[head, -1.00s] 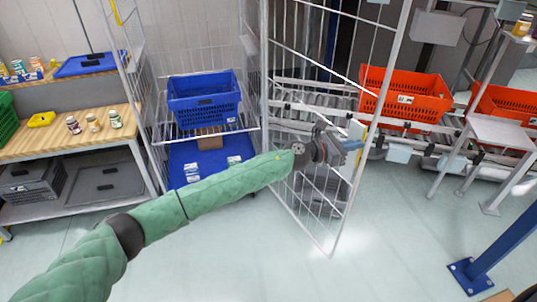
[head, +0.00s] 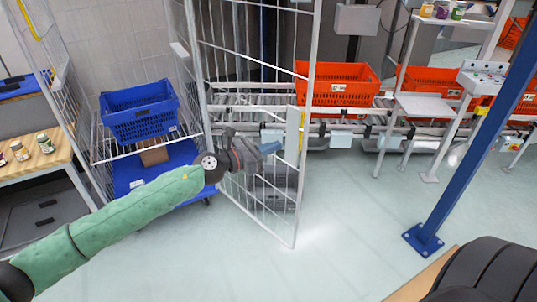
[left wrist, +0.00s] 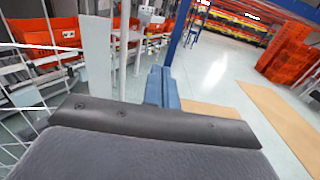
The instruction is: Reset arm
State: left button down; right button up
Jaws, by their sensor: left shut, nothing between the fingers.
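My left arm, in a green quilted sleeve, reaches in from the lower left of the head view. Its left gripper (head: 270,149) is shut and empty, with blue fingers. It is held out in the air and overlaps the open mesh door (head: 297,190) of the cage trolley; I cannot tell whether it touches the mesh. In the left wrist view the shut blue fingers (left wrist: 162,88) point out over the floor. My right gripper is in neither view.
A blue crate (head: 140,112) sits in the cage trolley, above a blue base (head: 160,178). Orange totes (head: 335,88) stand on a roller conveyor (head: 250,108) behind the door. A blue post (head: 470,145) rises at the right. The floor (head: 340,215) between is clear.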

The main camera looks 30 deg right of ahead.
pick_arm(q)
jog(key=shift+s+a+f, duration=0.1)
jog(key=shift+s+a, duration=0.15)
jog(key=shift+a, duration=0.55)
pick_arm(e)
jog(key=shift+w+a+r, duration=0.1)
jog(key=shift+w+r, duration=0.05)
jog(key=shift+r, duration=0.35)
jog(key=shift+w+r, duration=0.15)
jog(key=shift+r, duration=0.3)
